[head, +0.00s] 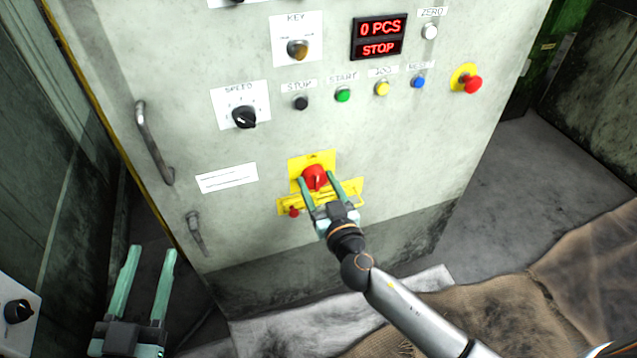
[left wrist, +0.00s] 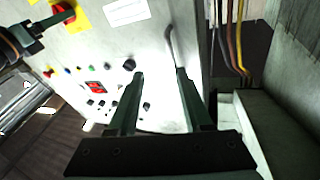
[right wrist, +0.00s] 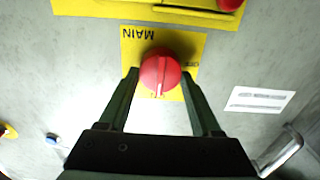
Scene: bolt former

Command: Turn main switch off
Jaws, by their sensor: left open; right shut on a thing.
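The main switch (head: 315,177) is a red round knob on a yellow plate, low on the grey cabinet front. In the right wrist view the knob (right wrist: 160,72) sits above my gripper's base, and its white mark points down in the picture. The plate's MAIN label (right wrist: 138,33) appears upside down. My right gripper (head: 316,176) is shut on the knob, one finger on each side; its fingers (right wrist: 160,74) hide part of the plate. My left gripper (head: 152,250) is open and empty, low and left of the cabinet; it also shows in the left wrist view (left wrist: 159,73).
A yellow hasp bar (head: 347,193) with a small red part is just below the switch. Cabinet handles (head: 153,145) stick out at left. A red emergency button (head: 472,84) is at upper right. The display (head: 379,38) reads 0 PCS, STOP. Floor at right is open.

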